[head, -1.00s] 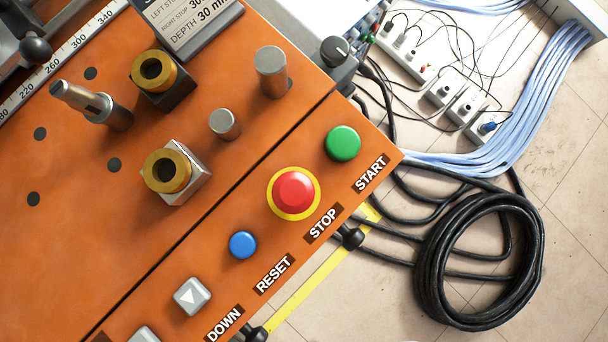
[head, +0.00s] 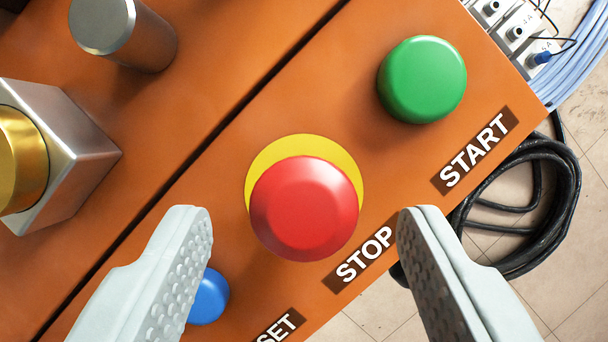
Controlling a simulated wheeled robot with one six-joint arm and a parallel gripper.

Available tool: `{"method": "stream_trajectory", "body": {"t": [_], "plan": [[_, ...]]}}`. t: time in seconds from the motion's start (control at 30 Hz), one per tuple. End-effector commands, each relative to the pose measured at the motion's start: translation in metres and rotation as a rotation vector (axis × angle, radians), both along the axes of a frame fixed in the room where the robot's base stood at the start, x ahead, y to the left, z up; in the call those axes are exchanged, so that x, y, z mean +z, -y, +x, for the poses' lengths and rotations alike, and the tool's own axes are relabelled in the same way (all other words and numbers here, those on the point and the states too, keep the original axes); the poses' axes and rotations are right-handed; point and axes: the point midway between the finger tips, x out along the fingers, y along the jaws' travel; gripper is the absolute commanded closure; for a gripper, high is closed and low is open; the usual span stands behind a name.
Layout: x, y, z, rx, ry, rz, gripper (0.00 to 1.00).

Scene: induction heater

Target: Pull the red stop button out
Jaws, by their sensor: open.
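The red stop button (head: 304,208) is a round mushroom head on a yellow ring (head: 290,150), set in the orange panel beside the STOP label (head: 365,254). My gripper (head: 304,225) is open, with one grey fingertip to the left of the button and one to the right. Both fingertips appear apart from the button, with orange panel visible between. The jaws are empty. How far the fingers are above the panel is hard to tell.
A green START button (head: 422,80) is at the upper right. A blue button (head: 208,298) is partly hidden behind the left finger. A metal post (head: 122,32) and a block with a brass ring (head: 60,150) stand at left. Coiled black cable (head: 525,200) lies on the floor at right.

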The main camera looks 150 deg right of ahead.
Motion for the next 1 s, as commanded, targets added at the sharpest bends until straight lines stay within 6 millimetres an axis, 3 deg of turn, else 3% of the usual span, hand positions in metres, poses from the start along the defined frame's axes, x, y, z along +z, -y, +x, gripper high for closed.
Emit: {"method": "stream_trajectory", "body": {"t": [0.43, 0.73, 1.0], "plan": [[-0.010, -0.002, 0.003, 0.000, 0.000, 0.000, 0.43], [-0.010, -0.002, 0.003, -0.001, 0.000, 0.000, 1.00], [0.003, -0.001, 0.004, -0.001, 0.001, 0.000, 1.00]]}}
